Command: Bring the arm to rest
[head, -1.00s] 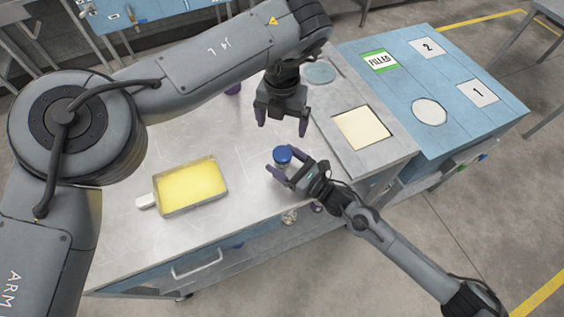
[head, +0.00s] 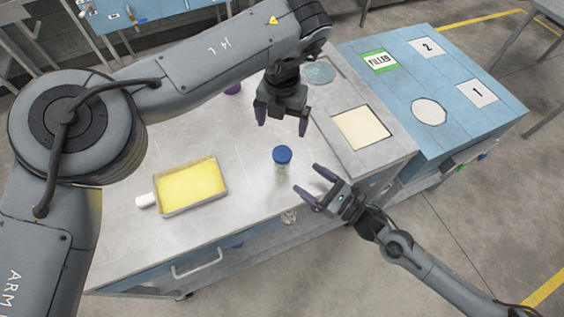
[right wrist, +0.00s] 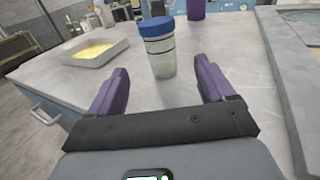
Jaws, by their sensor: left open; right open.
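My right gripper (head: 313,184) is open and empty at the front edge of the metal table (head: 130,240). A clear jar with a blue lid (head: 282,156) stands upright on the table, apart from its fingertips. In the right wrist view the jar (right wrist: 162,55) stands just beyond the gap between the two purple fingers (right wrist: 163,88). My left gripper (head: 283,118) is open and empty, pointing down over the table behind the jar.
A tray of yellow liquid (head: 190,186) lies left of the jar. A cream square panel (head: 361,128) is set in the right part of the table. A blue cabinet top (head: 400,90) carries a FILLED label (head: 380,61), cards marked 1 (head: 477,93) and 2 (head: 428,48), and a white disc (head: 429,112).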

